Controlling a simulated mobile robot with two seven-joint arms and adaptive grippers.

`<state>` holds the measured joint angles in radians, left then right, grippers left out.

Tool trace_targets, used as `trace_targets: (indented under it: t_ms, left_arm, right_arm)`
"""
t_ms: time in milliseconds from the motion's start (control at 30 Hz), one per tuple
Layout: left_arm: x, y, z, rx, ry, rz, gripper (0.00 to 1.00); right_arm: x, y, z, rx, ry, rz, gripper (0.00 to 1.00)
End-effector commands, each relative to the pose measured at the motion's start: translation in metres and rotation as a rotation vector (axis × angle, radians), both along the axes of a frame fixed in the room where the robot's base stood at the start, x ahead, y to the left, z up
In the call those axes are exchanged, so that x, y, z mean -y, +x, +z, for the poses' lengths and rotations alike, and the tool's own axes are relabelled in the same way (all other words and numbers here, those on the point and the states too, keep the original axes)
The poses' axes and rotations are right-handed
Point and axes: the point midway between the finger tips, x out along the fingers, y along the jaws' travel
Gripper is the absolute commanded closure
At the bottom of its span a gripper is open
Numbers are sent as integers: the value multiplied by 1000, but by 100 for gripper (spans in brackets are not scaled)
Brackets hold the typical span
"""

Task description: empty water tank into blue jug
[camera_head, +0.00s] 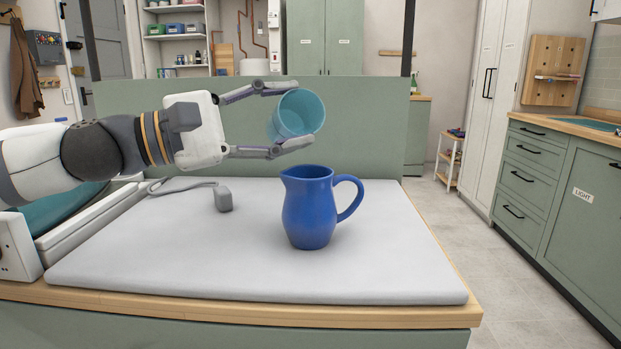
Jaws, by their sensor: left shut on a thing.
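The blue jug (308,217) stands upright on the pale grey padded surface, its handle to the right and its spout to the left. My left gripper (306,114) comes in from the left and is shut around a translucent teal cup-like vessel (299,113), which seems to be the water tank. The vessel is tilted, with its open mouth turned toward the camera. It is held above the jug and apart from it. I cannot tell whether there is water in it. My right gripper is not in view.
The padded surface (150,262) lies on a wood-edged counter (250,316). A grey block on a cord (223,199) lies left of the jug. A green panel (370,125) rises behind. The pad's front and right are clear.

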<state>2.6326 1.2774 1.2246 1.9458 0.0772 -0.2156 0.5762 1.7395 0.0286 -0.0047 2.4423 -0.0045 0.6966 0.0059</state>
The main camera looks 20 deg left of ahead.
Motion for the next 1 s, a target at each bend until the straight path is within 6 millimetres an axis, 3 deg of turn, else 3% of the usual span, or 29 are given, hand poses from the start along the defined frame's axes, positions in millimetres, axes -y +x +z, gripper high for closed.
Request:
trace_targets:
  t_ms: [1000]
  left_arm:
    - [4, -6, -4, 114, 89, 1, 79]
  right_arm:
    - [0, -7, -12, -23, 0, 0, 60]
